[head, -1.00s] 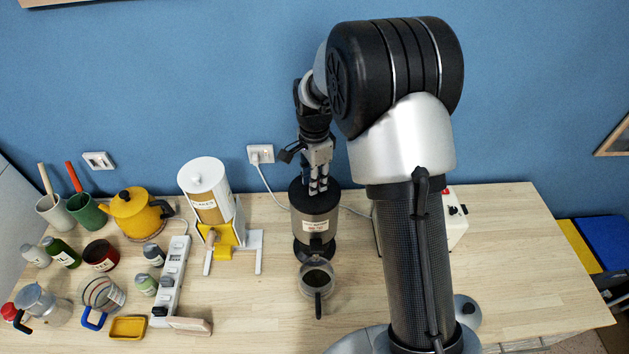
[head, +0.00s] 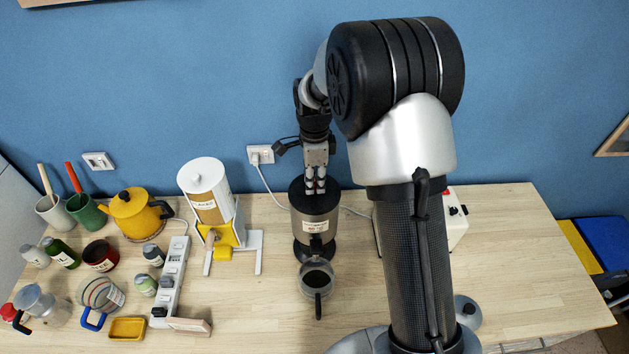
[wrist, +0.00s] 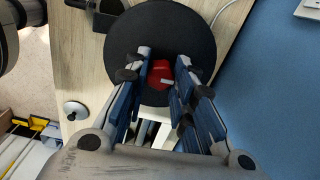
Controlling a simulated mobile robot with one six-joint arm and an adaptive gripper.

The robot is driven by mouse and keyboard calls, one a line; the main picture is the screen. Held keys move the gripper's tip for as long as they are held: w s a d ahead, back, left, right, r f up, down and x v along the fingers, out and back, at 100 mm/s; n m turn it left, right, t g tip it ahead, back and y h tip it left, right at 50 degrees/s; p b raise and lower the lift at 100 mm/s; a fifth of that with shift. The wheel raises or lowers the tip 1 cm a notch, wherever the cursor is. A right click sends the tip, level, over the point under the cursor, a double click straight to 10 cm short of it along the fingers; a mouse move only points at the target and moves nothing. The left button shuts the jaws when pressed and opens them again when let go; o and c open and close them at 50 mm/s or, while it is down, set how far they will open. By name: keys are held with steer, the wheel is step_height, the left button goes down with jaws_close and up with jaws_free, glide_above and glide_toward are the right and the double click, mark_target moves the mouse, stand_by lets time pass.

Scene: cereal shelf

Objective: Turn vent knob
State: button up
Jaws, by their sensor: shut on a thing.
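The vent knob is a small red knob (wrist: 160,74) with a white mark, at the middle of a round black lid (wrist: 188,28) in the wrist view. The lid tops the dark and silver machine (head: 318,228) on the table in the head view. My gripper (head: 315,190) points straight down onto this top. In the wrist view its fingers (wrist: 163,66) stand on both sides of the red knob, shut on it. The knob is hidden by the fingers in the head view.
A glass carafe (head: 316,285) stands in front of the machine. A white and yellow dispenser (head: 207,200), a yellow kettle (head: 135,210) and a power strip (head: 172,275) are to the left. A white box (head: 456,225) is to the right, partly behind my arm.

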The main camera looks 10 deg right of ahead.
steer(key=o, duration=0.7)
steer(key=shift+o, duration=0.2)
steer(key=shift+r+p, duration=2)
steer(key=shift+r, duration=1.1)
steer(key=shift+f, duration=0.1)
